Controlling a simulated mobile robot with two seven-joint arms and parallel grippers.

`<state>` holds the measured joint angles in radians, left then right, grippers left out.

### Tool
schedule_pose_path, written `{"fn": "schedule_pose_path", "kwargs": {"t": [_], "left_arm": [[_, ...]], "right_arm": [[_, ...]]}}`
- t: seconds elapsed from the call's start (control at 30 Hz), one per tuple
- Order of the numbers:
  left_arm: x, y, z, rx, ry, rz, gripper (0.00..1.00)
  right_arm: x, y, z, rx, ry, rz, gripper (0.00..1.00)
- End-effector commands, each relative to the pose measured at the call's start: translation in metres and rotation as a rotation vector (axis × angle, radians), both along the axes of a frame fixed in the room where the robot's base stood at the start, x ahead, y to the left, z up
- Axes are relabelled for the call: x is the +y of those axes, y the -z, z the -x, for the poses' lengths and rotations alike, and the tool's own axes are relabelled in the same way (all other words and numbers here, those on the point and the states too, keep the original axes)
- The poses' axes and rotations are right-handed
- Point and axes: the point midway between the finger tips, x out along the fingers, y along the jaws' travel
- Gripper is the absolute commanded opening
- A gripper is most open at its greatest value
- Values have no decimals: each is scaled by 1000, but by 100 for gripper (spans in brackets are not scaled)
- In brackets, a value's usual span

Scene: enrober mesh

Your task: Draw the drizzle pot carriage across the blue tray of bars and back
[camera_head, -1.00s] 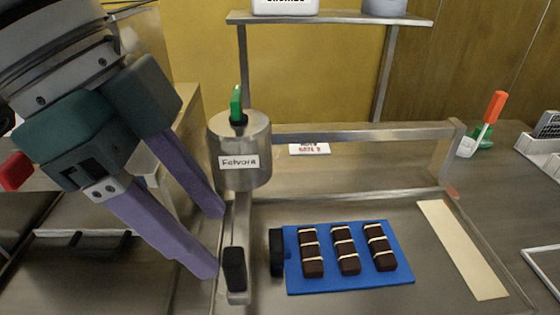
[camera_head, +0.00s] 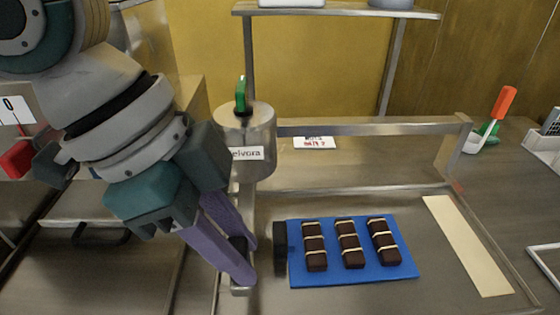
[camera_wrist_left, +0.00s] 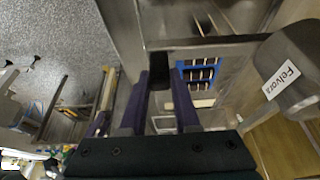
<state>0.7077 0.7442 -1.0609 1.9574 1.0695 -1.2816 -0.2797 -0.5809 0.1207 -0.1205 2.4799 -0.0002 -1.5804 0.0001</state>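The steel drizzle pot (camera_head: 247,135), with a green knob on top and a name label, hangs on a rail above the tray's left side. It also shows in the wrist view (camera_wrist_left: 290,75). A black handle (camera_head: 238,248) stands below it on the carriage arm. My left gripper (camera_head: 250,262) is at this handle, its purple fingers on either side. In the wrist view the black handle (camera_wrist_left: 158,68) lies between the fingertips, which look spread; firm contact cannot be made out. The blue tray (camera_head: 350,275) holds three dark bars with pale bands. My right gripper is out of view.
A steel rail (camera_head: 365,127) runs right from the pot to a post. A cream strip (camera_head: 468,245) lies right of the tray. A black knob (camera_head: 280,247) stands at the tray's left edge. An orange-handled spatula (camera_head: 499,112) stands at the far right.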

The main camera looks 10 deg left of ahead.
Motion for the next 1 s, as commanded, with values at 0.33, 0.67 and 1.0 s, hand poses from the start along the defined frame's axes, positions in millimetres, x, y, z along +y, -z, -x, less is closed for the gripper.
{"fn": "schedule_pose_path", "kwargs": {"t": [0.33,0.67,1.0], "left_arm": [[0,0,0,1,0,0,0],[0,0,0,1,1,0,0],[0,-1,0,0,1,1,0]], "right_arm": [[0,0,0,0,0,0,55],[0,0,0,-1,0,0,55],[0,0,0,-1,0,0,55]]}}
